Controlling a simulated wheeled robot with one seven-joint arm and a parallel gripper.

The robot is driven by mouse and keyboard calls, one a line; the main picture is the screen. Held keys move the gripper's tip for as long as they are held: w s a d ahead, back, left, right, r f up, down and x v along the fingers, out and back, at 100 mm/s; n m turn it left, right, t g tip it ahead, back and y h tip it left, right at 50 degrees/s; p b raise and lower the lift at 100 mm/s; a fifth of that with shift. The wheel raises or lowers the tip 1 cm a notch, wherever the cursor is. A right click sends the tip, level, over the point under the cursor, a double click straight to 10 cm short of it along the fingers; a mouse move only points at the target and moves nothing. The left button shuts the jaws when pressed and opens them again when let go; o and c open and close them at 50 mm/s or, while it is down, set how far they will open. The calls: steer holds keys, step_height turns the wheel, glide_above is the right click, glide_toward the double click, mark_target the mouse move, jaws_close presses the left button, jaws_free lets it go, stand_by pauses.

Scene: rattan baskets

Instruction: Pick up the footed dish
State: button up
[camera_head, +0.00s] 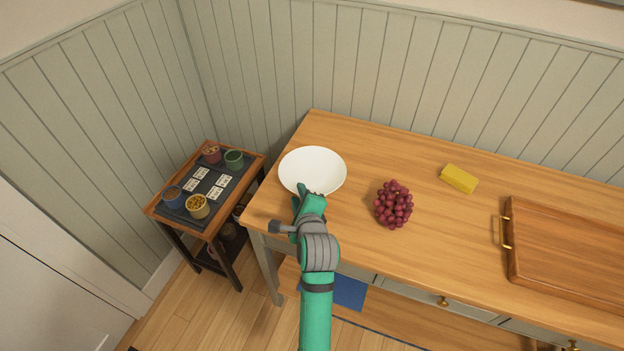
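A white round dish (312,168) stands near the left end of the wooden table. Its wide bowl faces up, and its foot is hidden from this angle. My gripper (303,190) is at the near rim of the dish, in front of its lower edge. The green arm and grey wrist cover most of the fingers. I cannot tell whether the fingers are open or shut, or whether they touch the rim.
Red grapes (393,205) lie right of the dish, close to my arm. A yellow block (459,179) and a wooden tray (516,216) with a brass handle are farther right on the table (440,237). A small side table (160,207) with several small pots stands left.

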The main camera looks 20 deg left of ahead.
mark_target(295, 184)
steer(key=shift+x, duration=2.2)
jaws_close()
